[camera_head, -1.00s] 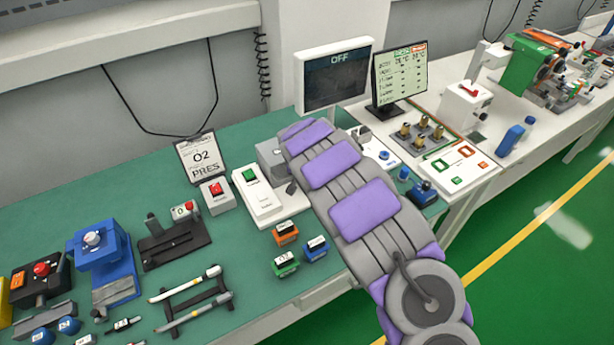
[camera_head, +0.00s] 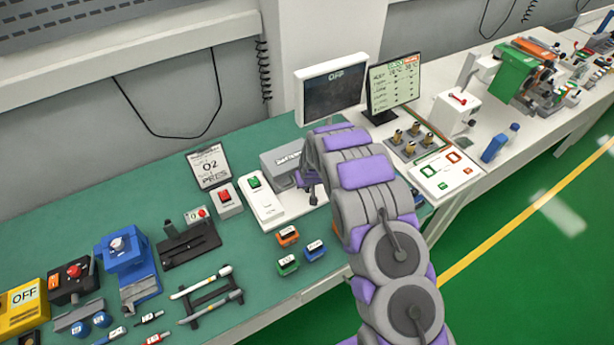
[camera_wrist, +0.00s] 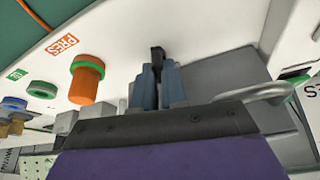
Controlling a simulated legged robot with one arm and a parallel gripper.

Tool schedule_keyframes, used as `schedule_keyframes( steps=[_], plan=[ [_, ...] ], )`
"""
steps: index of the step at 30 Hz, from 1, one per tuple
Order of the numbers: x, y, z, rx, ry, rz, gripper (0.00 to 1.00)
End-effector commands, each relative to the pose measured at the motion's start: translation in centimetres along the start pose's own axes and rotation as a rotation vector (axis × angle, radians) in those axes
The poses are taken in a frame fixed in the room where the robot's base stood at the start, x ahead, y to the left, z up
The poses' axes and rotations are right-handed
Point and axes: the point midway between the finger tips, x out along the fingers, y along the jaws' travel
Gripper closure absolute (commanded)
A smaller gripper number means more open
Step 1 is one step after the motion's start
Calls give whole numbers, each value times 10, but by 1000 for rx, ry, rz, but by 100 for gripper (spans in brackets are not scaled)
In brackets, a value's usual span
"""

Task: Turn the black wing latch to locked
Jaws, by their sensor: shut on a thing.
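In the wrist view, my gripper (camera_wrist: 159,88) is shut on a narrow black piece, the black wing latch (camera_wrist: 157,54), which sticks up between the two blue-grey fingertips. Most of the latch is hidden by the fingers, so its angle and any lock marks cannot be read. A white panel lies behind it. In the head view, my gripper (camera_head: 311,190) is beside the grey box (camera_head: 280,162) at the right end of the green bench, and the latch is hidden there.
In the wrist view, an orange port with a green ring (camera_wrist: 86,80) stands left of the fingers, with a green ring (camera_wrist: 42,89) farther left. In the head view, a white switch box (camera_head: 262,200) stands left of my gripper. An OFF screen (camera_head: 333,88) is behind my arm.

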Motion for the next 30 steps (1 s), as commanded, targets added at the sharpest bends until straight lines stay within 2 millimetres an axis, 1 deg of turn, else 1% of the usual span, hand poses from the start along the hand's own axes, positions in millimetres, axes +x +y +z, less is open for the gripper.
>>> schedule_keyframes(
  steps=[1, 6, 15, 30],
  plan=[
    [-1, -2, 0, -22, -1, -13, 100],
    [3, -2, 0, -104, 3, -45, 100],
    [4, 0, 1, -203, 1, -85, 100],
    [1, 0, -1, -245, 0, -101, 100]
  ],
)
